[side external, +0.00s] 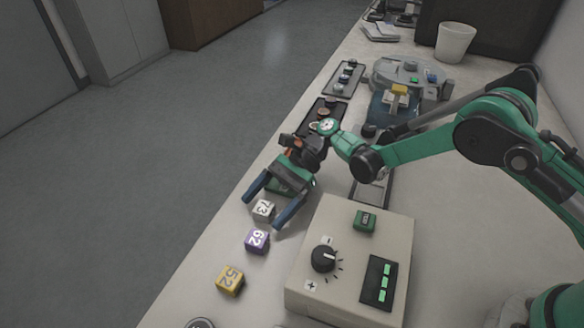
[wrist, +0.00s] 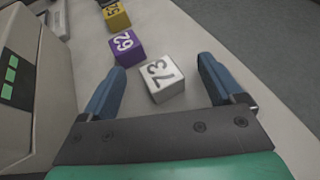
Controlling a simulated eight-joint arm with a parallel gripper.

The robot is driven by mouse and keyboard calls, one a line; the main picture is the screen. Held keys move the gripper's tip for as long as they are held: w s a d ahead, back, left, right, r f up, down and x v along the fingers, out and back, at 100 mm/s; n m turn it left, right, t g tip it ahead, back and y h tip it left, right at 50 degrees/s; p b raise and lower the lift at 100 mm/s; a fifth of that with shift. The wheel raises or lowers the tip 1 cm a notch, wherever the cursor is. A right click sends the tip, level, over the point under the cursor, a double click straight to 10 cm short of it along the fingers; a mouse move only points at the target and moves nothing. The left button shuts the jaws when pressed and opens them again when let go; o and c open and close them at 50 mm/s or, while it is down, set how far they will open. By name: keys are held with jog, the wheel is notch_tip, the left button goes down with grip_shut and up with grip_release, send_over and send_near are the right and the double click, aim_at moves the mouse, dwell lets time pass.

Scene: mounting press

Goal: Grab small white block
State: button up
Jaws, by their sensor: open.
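In the wrist view the white block (wrist: 163,80) lies ahead of and between the two blue fingers, with space on either side. My gripper (side external: 268,209) is open and low over the bench, its fingers pointing toward the block. It also shows open in the wrist view (wrist: 160,88). The block does not appear to be held.
A purple block (side external: 257,241) marked 62 and a yellow block (side external: 230,279) marked 52 stand in line past the white one. A beige control box (side external: 345,262) with a knob stands to the right. Black trays (side external: 345,79) and a grey machine (side external: 405,72) lie behind.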

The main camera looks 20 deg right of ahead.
grip_shut()
jog(key=shift+r, duration=0.1)
